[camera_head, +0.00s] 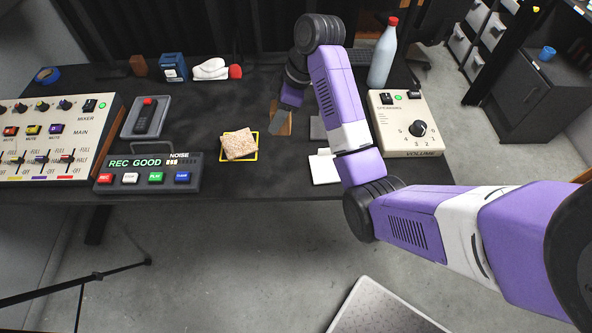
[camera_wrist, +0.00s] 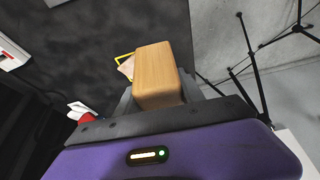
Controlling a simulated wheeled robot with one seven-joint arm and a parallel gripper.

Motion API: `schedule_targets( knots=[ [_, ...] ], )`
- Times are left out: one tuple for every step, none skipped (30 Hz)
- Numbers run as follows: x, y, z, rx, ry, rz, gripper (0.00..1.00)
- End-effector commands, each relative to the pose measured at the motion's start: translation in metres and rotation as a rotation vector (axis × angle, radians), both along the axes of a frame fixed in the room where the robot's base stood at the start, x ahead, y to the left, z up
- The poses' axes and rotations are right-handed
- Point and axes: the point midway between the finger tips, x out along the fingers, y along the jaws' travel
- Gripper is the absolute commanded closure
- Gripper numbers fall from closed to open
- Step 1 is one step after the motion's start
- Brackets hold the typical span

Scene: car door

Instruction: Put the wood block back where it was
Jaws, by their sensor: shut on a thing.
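The wood block (camera_wrist: 160,75) is light brown with straight edges. In the wrist view my gripper (camera_wrist: 163,97) is shut on it, with a dark finger on each side. In the head view my gripper (camera_head: 284,118) is over the dark table, and the block (camera_head: 284,126) shows as a brown patch partly hidden by the fingers. A yellow square outline (camera_head: 222,158) lies to the left of the gripper, with a tan, rough-looking piece (camera_head: 239,143) on it. The outline and tan piece also show partly behind the block in the wrist view.
A recorder panel (camera_head: 150,172), mixer (camera_head: 50,140) and handset (camera_head: 146,117) fill the table's left. A volume box (camera_head: 405,123) and bottle (camera_head: 383,55) stand right. A white pad (camera_head: 324,167) and grey square (camera_head: 318,127) lie nearby. A brown object (camera_head: 139,65) stands at the back left.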

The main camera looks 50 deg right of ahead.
Motion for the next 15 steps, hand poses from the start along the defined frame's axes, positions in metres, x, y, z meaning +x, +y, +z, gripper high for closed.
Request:
schedule_targets(
  knots=[
    [-0.002,0.001,0.000,0.001,-0.001,0.021,1.00],
    [-0.003,0.002,0.000,0.000,-0.001,0.033,1.00],
    [-0.004,0.002,0.000,0.000,-0.001,0.045,1.00],
    [-0.004,0.003,-0.001,0.001,-0.001,0.054,1.00],
    [-0.005,0.003,-0.003,0.000,-0.001,0.061,1.00],
    [-0.005,0.003,-0.006,0.001,0.000,0.069,1.00],
    [-0.005,0.003,-0.010,0.000,0.000,0.072,1.00],
    [-0.005,0.004,-0.014,0.001,0.001,0.075,1.00],
    [-0.005,0.004,-0.021,0.002,0.000,0.077,1.00],
    [-0.005,0.004,-0.026,0.002,0.000,0.077,1.00],
    [-0.005,0.004,-0.032,0.002,0.000,0.077,1.00],
    [-0.005,0.004,-0.040,0.001,0.000,0.076,1.00],
    [-0.005,0.004,-0.043,0.003,0.003,0.075,1.00],
    [-0.006,0.004,-0.048,0.004,0.005,0.074,1.00],
    [-0.006,0.004,-0.058,0.003,0.005,0.075,1.00]
  ],
)
